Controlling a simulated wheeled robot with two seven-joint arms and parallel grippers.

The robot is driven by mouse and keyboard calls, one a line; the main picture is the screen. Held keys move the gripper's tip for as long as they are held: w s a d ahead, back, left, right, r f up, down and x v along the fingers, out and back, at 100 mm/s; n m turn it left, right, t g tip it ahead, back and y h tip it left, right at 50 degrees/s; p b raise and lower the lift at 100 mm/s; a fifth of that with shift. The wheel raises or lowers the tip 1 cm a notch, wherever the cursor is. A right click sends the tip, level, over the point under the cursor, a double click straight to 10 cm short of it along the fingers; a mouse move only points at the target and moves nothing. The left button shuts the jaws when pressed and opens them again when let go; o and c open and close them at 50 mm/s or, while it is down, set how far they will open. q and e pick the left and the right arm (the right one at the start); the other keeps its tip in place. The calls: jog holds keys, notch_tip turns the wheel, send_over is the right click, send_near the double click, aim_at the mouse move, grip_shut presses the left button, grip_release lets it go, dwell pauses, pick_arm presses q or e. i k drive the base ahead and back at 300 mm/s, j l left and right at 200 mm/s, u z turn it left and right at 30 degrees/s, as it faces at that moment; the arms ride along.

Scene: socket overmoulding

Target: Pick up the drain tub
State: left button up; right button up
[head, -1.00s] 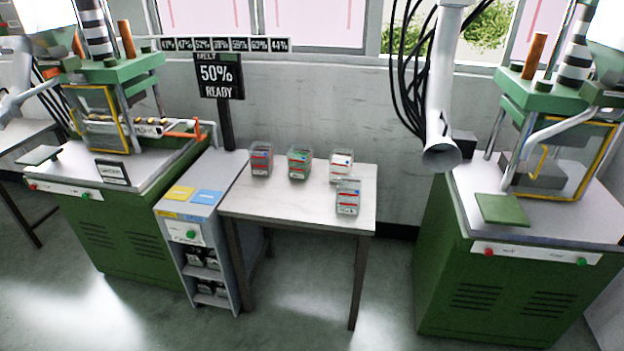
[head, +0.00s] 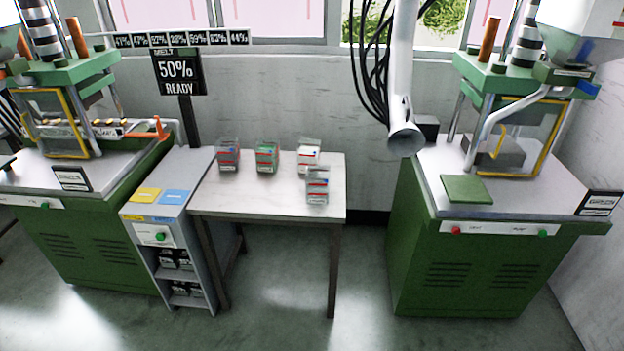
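Several small clear tubs with coloured labels stand on the white table in the head view. One with a red label (head: 228,155) is at the left, and one with a green and red label (head: 266,157) is beside it. A paler one with red and blue marks (head: 308,156) is at the back right. Another with a white and red label (head: 317,186) stands in front of it. The labels are too small to read, so I cannot tell which is the drain tub. Neither of my grippers is in view.
The table (head: 260,196) has bare top at its front left. A grey shelf cabinet (head: 165,215) adjoins its left side. Green presses stand left (head: 85,245) and right (head: 480,270). A white duct (head: 403,135) hangs behind. Open floor (head: 280,310) lies in front.

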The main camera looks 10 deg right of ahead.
aim_at(318, 185)
jog(key=z, duration=0.55)
jog(key=i+j+z, duration=0.15)
jog(key=j+z, duration=0.15)
jog(key=z, duration=0.15)
jog(key=i+j+z, duration=0.1)
jog(key=j+z, duration=0.6)
jog(key=z, duration=0.2)
jog(key=j+z, duration=0.45)
jog(key=i+l, duration=0.05)
